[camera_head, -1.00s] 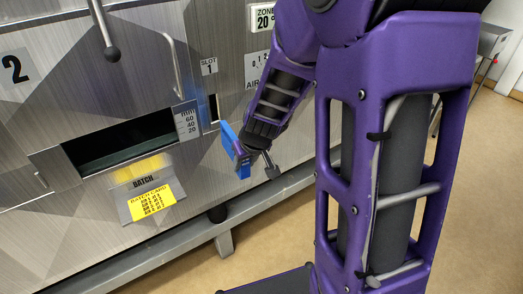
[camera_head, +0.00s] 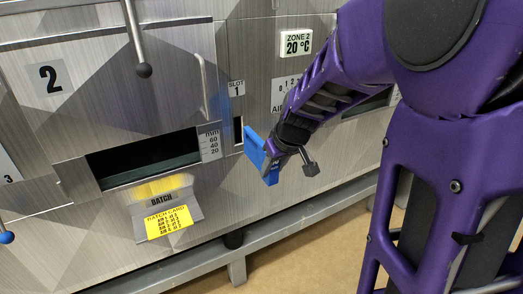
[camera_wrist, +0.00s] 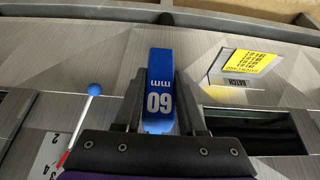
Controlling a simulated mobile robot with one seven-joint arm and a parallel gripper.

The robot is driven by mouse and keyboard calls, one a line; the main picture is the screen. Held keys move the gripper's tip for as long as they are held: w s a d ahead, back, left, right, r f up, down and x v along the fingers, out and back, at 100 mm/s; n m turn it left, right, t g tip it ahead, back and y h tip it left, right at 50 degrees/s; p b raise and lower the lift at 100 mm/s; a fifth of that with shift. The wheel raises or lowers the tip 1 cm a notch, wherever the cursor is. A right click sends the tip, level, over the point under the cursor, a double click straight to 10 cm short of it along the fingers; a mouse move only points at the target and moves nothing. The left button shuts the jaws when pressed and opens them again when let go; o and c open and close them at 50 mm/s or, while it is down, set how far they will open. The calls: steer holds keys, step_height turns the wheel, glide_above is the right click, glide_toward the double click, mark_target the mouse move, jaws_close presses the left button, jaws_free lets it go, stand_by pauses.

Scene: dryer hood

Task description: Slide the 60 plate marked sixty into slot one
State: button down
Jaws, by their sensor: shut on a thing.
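The blue plate (camera_wrist: 160,85) carries "60 mm" in white, upside down in the wrist view, and sits between the two fingers of my gripper (camera_wrist: 160,100). My gripper is shut on it. In the head view the blue plate (camera_head: 262,157) is at the end of my gripper (camera_head: 280,150), in front of the metal panel. Slot one is a narrow dark upright opening (camera_head: 238,131) under the "SLOT 1" label (camera_head: 237,88). The plate is just right of and below the slot in the picture, outside it. Whether it touches the panel I cannot tell.
A wide dark opening (camera_head: 145,160) with an mm scale (camera_head: 210,142) lies left of the slot. Below it is a yellow batch card (camera_head: 168,221) on a holder. A rail (camera_head: 270,228) runs along the bottom.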

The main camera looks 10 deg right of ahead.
mark_target(259, 154)
steer(key=shift+w+a+p, duration=0.1)
steer(key=shift+w+a, duration=0.1)
steer(key=shift+w, duration=0.45)
steer(key=shift+w+a+p, duration=0.15)
steer(key=shift+w+a, duration=0.1)
steer(key=shift+w, duration=0.35)
steer(key=shift+w+a+p, duration=0.1)
steer(key=shift+w+a, duration=0.1)
steer(key=shift+w, duration=0.45)
steer(key=shift+b, duration=0.55)
